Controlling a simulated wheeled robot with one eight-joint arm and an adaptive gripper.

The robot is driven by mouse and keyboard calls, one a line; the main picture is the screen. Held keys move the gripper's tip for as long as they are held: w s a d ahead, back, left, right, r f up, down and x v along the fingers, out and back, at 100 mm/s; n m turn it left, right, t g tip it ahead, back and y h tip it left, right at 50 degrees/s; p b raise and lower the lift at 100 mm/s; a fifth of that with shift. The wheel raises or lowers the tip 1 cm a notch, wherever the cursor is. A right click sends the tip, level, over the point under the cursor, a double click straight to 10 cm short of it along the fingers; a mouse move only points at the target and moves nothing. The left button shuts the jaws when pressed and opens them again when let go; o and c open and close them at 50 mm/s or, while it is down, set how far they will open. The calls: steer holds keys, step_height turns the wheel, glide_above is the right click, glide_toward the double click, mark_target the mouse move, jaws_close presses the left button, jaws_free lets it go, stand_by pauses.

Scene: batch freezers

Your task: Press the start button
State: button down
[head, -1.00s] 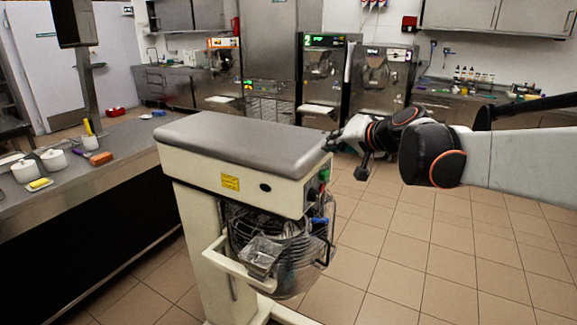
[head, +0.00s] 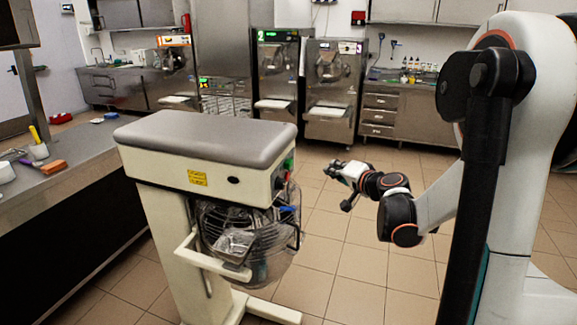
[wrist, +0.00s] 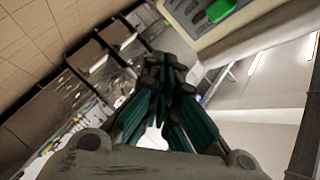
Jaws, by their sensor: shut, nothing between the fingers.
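A cream floor mixer (head: 215,181) with a grey top stands at the centre of the head view, with a wire guard (head: 250,232) over its bowl. On its right end face is a green button (head: 289,164), small in this view. In the wrist view the green button (wrist: 221,10) sits large on a dark switch panel at the top edge. My gripper (head: 332,167) is to the right of the mixer, apart from it. In the wrist view the gripper's fingertips (wrist: 168,62) are together with nothing between them, below and left of the green button.
A steel counter (head: 75,172) with small pots and tools runs along the left. Batch freezers (head: 333,92) and a steel cabinet (head: 405,110) line the back wall. Tiled floor (head: 350,250) is clear to the right of the mixer.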

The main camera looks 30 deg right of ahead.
mark_target(288, 164)
steer(key=w+a, duration=0.6)
steer(key=shift+w+a, duration=0.15)
stand_by(0.4)
steer(key=shift+w+a, duration=0.1)
steer(key=shift+a, duration=0.05)
stand_by(1.3)
steer(key=shift+w+a, duration=0.15)
steer(key=shift+w, duration=0.05)
